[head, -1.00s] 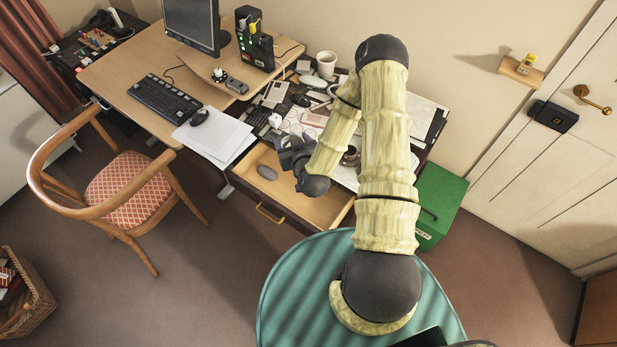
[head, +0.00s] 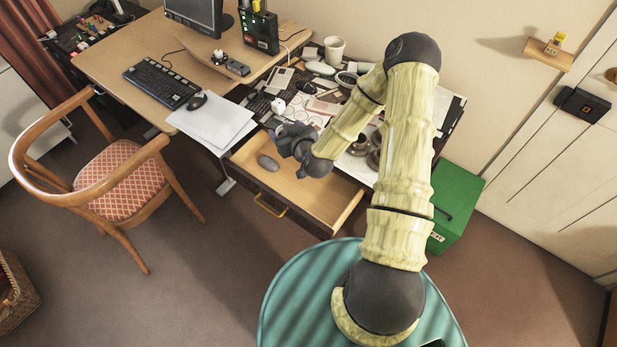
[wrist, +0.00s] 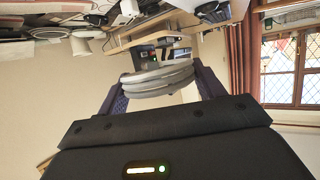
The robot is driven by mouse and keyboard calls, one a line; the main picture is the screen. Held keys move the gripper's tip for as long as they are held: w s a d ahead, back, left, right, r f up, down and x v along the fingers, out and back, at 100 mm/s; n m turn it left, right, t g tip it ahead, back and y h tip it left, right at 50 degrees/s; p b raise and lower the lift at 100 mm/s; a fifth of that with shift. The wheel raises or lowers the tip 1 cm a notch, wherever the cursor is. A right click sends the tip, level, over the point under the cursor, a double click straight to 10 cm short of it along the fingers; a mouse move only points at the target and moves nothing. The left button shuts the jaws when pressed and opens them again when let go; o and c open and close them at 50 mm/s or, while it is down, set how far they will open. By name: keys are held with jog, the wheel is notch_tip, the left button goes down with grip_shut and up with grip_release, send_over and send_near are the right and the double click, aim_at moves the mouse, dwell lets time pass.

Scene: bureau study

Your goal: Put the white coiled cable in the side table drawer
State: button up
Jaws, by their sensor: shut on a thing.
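My gripper (head: 290,139) is over the back left part of the open drawer (head: 322,201) of the side table. In the wrist view, my gripper (wrist: 161,84) is shut on the white coiled cable (wrist: 163,78), which shows as stacked pale grey loops between the two fingers. In the head view I cannot make out the cable, as the dark gripper hides it. The drawer is pulled out, with bare wood over most of its floor. A small grey oval thing (head: 268,162) lies in its left part.
The side table top behind the drawer is crowded, with a white mug (head: 334,48) at the back. White papers (head: 212,122) lie on the desk to the left. A wooden chair (head: 112,188) stands left of the drawer, and a green bin (head: 457,208) stands to the right.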

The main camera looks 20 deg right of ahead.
jog(key=w+f+n+y+b, duration=0.2)
jog(key=w+f+b, duration=0.2)
jog(key=f+b, duration=0.65)
jog(key=n+g+y+b, duration=0.2)
jog(key=b, duration=1.3)
send_over(296, 181)
notch_tip(296, 181, down, 4)
jog(key=shift+f, duration=0.1)
jog(key=shift+t, duration=0.3)
notch_tip(296, 181, down, 14)
jog(key=shift+b, duration=1)
jog(key=shift+f+b, duration=0.4)
jog(key=shift+f, duration=1.6)
